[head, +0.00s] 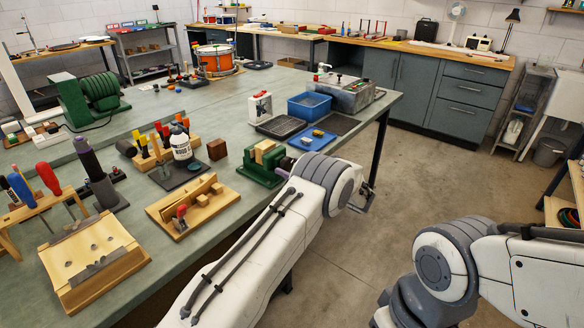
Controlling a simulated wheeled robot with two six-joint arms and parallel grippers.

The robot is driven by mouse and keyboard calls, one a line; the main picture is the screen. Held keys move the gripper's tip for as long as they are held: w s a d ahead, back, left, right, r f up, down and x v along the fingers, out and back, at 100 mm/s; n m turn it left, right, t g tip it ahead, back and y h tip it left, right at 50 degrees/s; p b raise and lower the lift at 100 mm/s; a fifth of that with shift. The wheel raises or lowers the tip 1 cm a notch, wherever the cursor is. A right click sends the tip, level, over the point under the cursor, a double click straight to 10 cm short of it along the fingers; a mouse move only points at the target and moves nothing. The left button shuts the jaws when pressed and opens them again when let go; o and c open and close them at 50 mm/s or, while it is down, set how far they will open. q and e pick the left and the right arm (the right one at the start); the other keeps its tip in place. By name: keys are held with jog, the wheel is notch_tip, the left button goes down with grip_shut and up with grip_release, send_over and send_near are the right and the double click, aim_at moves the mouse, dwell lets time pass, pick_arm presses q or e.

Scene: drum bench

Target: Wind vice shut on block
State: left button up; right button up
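The green vice (258,172) stands near the front edge of the bench, just beyond my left arm. A pale wooden block (266,147) shows at its top, between the green parts. Whether the jaws touch the block is too small to tell. The vice's near right side and any handle are partly hidden by my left arm. My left gripper (362,200) shows only as a small dark part past the wrist, beyond the bench edge and right of the vice. Its fingers are not clear. My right arm is at the lower right, its gripper out of view.
A dark brown cube (217,149) and a wooden plane board (193,205) lie left of the vice. A blue bin (309,106), black tray (280,126) and small blue tray (312,137) are behind it. Open floor (400,185) lies right of the bench.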

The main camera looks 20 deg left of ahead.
pick_arm(q)
jog(key=shift+a+r, duration=0.1)
jog(key=shift+a, duration=0.05)
jog(key=b+v, duration=0.1)
jog(key=v, duration=0.9)
jog(key=shift+d, duration=0.25)
jog(key=shift+s, duration=0.1)
